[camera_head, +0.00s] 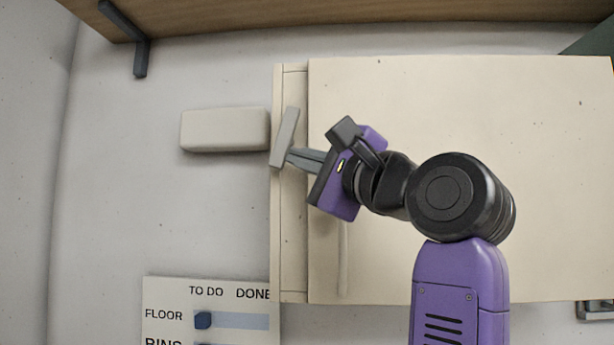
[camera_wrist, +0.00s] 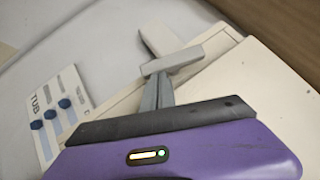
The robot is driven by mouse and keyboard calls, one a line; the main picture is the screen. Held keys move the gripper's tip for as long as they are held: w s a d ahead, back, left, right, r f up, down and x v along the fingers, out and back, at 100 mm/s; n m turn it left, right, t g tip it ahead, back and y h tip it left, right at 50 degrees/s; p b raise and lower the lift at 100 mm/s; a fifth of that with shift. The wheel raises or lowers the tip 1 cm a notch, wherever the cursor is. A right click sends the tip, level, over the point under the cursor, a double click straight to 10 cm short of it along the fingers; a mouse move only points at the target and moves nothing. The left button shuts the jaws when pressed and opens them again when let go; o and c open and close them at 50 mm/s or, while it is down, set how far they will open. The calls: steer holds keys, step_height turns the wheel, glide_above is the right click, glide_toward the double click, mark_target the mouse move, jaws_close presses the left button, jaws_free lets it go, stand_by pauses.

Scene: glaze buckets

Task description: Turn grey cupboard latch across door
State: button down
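The grey latch (camera_head: 287,135) is a flat bar on the cream frame strip at the left edge of the cupboard door (camera_head: 450,100). It stands near upright in the head view, its top leaning right. In the wrist view the latch (camera_wrist: 173,60) crosses just beyond my fingertips. My gripper (camera_head: 293,158) has its grey fingers close together, their tips at the latch's lower right side. In the wrist view my gripper (camera_wrist: 157,77) shows no clear gap between its fingers, and the bar does not visibly pass between them. The exact contact is partly hidden.
A pale block (camera_head: 225,130) sits on the wall left of the latch. A brown shelf (camera_head: 350,15) with a dark bracket (camera_head: 140,50) runs above. A vertical door handle (camera_head: 343,258) is below my gripper. A chore board (camera_head: 170,295) hangs at lower left.

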mark_target(277, 162)
steer(key=a+m+t+b, duration=0.1)
steer(key=a+f+m+t, duration=0.1)
steer(key=m, duration=0.1)
steer(key=shift+a+f+m+t+b, duration=0.1)
steer(key=shift+f+m+t+b, duration=0.05)
steer(key=shift+m+t+b, duration=0.2)
steer(key=m+t+h, duration=0.1)
steer(key=m, duration=0.1)
steer(key=a+m+t+h+b, duration=0.1)
steer(key=m, duration=0.1)
steer(key=shift+t, duration=0.35)
steer(key=a+m+t+h, duration=0.1)
steer(key=m+h, duration=0.2)
steer(key=m, duration=0.1)
steer(key=m+t+h, duration=0.2)
steer(key=m+h, duration=0.2)
steer(key=a+r+m+t+h, duration=0.1)
steer(key=m+t+h, duration=0.1)
steer(key=m+h, duration=0.1)
steer(key=shift+w+a+m+b, duration=0.15)
steer(key=shift+a+m+b, duration=0.2)
steer(key=shift+m, duration=0.4)
steer(key=shift+a+r, duration=0.1)
